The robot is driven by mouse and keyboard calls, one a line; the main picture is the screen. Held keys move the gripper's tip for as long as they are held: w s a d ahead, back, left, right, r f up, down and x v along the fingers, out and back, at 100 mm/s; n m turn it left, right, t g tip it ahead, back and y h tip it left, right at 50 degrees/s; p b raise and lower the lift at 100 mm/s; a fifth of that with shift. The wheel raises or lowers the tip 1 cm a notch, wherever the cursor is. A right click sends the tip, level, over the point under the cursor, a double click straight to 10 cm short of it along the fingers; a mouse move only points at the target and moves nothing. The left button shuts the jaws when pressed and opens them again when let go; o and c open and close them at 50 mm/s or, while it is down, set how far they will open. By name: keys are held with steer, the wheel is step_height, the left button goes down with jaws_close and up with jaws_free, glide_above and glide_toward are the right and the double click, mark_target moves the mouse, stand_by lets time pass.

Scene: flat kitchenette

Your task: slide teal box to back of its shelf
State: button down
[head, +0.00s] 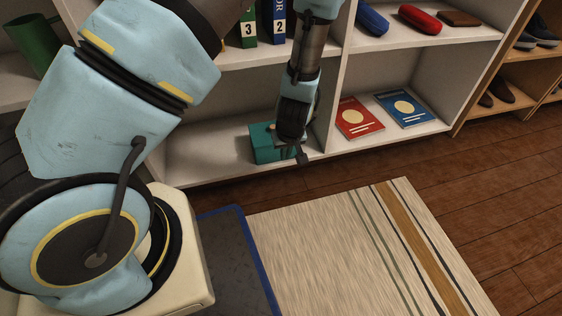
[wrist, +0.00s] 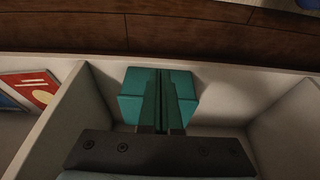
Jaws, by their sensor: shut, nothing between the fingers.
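The teal box (head: 262,146) sits on the bottom shelf (head: 205,160) of the white shelf unit, in the left compartment, close to the front edge and near the upright divider on its right. My gripper (head: 301,157) is shut and points down in front of the box, hiding part of it in the head view. In the wrist view the box (wrist: 187,84) lies behind the closed fingers (wrist: 161,128), which overlap its middle. I cannot tell whether the fingers touch it.
A red book (head: 360,117) and a blue book (head: 404,108) lie in the compartment to the right, past the divider. Binders (head: 278,22) stand on the shelf above. A striped rug (head: 320,245) and wood floor lie in front. The shelf left of the box is bare.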

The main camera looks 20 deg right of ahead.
mark_target(262, 156)
steer(key=w+f+b, duration=0.2)
steer(key=f, duration=0.1)
steer(key=w+f+b, duration=0.2)
steer(key=f, duration=0.1)
steer(key=w+d+f+b, duration=0.1)
steer(key=f+b, duration=0.1)
steer(key=f, duration=0.1)
steer(key=shift+w+f, duration=0.15)
steer(key=shift+w, duration=0.65)
